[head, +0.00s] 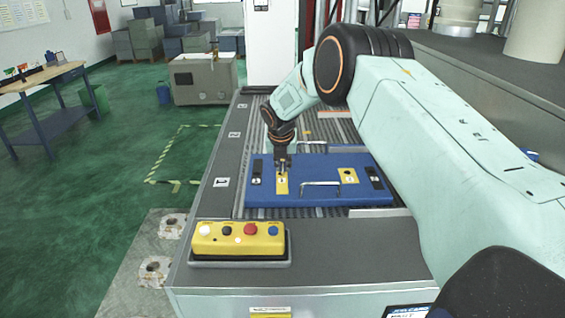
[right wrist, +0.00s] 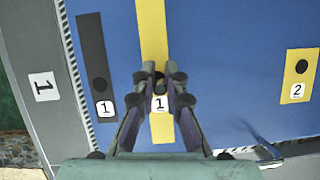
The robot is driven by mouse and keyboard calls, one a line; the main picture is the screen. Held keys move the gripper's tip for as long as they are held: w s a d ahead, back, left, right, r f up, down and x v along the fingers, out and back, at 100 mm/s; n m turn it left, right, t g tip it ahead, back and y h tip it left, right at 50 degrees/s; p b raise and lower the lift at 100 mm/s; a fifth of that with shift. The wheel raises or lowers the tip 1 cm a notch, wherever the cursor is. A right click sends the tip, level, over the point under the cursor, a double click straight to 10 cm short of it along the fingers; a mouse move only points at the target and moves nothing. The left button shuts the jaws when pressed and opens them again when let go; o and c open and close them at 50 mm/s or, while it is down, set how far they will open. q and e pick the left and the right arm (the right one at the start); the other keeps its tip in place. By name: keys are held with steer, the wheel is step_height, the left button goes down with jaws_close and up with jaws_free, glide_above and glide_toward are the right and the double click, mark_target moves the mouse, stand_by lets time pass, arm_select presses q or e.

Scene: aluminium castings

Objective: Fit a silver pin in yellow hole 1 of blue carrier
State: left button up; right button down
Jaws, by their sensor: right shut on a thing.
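The blue carrier (head: 318,194) lies flat on the conveyor of the grey station. It has a yellow strip with hole 1 (head: 281,186), a yellow strip with hole 2 (head: 348,175), and black strips at both ends. My right gripper (head: 282,168) reaches down over yellow strip 1. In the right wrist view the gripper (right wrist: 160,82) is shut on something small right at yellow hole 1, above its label. The fingers hide most of the held thing and the hole, so I cannot tell how deep it sits. My left gripper is not in view.
A yellow button box (head: 238,240) stands at the station's front left corner. A metal handle (head: 320,184) rises from the carrier between the yellow strips. Yellow strip 2 (right wrist: 299,76) and black strip 1 (right wrist: 92,60) are clear of the fingers.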

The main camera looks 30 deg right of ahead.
steer(key=shift+s+d, duration=0.1)
steer(key=shift+w+f, duration=0.1)
steer(key=shift+w, duration=0.1)
steer(key=c, duration=1.7)
jaws_free()
steer(key=shift+w+a+f, duration=0.15)
steer(key=shift+w+a, duration=0.1)
steer(key=shift+a, duration=0.05)
steer(key=o, duration=0.3)
steer(key=shift+s, duration=0.15)
steer(key=shift+s+d, duration=0.2)
steer(key=shift+d, duration=0.05)
steer(key=shift+w+a+r, duration=0.15)
steer(key=shift+a+r, duration=0.1)
steer(key=shift+r, duration=0.3)
steer(key=b+v, duration=0.2)
steer(key=v, duration=0.9)
